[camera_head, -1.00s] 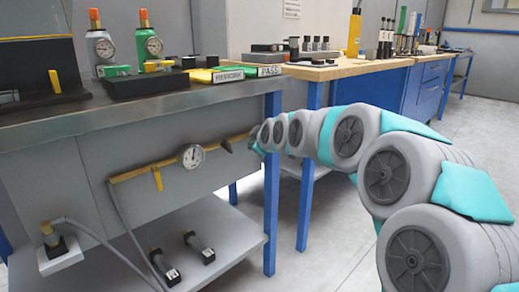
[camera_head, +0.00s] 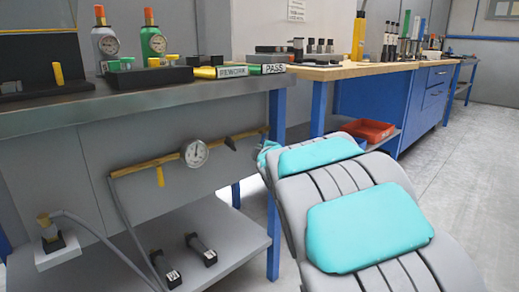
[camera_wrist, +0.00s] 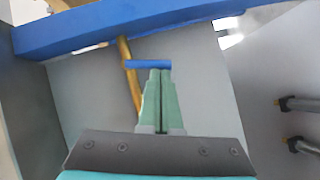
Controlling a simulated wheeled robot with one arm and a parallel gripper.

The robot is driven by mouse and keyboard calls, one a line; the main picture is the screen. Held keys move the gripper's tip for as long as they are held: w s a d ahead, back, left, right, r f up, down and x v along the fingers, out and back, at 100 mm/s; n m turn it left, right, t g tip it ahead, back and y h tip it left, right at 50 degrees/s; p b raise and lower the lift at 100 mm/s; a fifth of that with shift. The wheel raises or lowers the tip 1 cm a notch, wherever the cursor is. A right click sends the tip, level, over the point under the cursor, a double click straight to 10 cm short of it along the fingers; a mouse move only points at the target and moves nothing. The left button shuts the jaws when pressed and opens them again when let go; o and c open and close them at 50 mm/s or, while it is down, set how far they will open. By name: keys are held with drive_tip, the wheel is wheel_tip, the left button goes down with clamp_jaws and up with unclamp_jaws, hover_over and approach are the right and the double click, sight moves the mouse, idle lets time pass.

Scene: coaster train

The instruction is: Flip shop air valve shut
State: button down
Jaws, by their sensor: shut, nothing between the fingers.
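A brass air pipe (camera_head: 140,167) runs along the grey panel under the bench, with a round white gauge (camera_head: 195,153). A yellow lever (camera_head: 160,177) hangs from it left of the gauge, and a dark fitting (camera_head: 231,143) sits to the right. In the wrist view, a blue lever (camera_wrist: 147,64) sticks out sideways from the brass pipe (camera_wrist: 126,55). My gripper (camera_wrist: 160,72) is shut and empty, its green fingertips right at the blue lever. I cannot tell whether they touch. In the head view my gripper is hidden behind my arm.
A blue bench leg (camera_head: 274,200) stands near my arm, and a blue beam (camera_wrist: 90,34) crosses the wrist view. Dark cylinders (camera_head: 201,248) lie on the lower shelf (camera_head: 225,232). Red bins (camera_head: 368,130) sit under the farther bench. The floor at right is clear.

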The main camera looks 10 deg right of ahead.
drive_tip(key=shift+w+d+f, duration=0.2)
drive_tip(key=shift+d+f, duration=0.1)
drive_tip(key=shift+f, duration=0.1)
drive_tip(key=shift+w+d+f+p, duration=0.1)
drive_tip(key=shift+p, duration=0.25)
idle(0.4)
drive_tip(key=s+a, duration=0.2)
drive_tip(key=s, duration=1.1)
drive_tip(key=shift+a, duration=0.15)
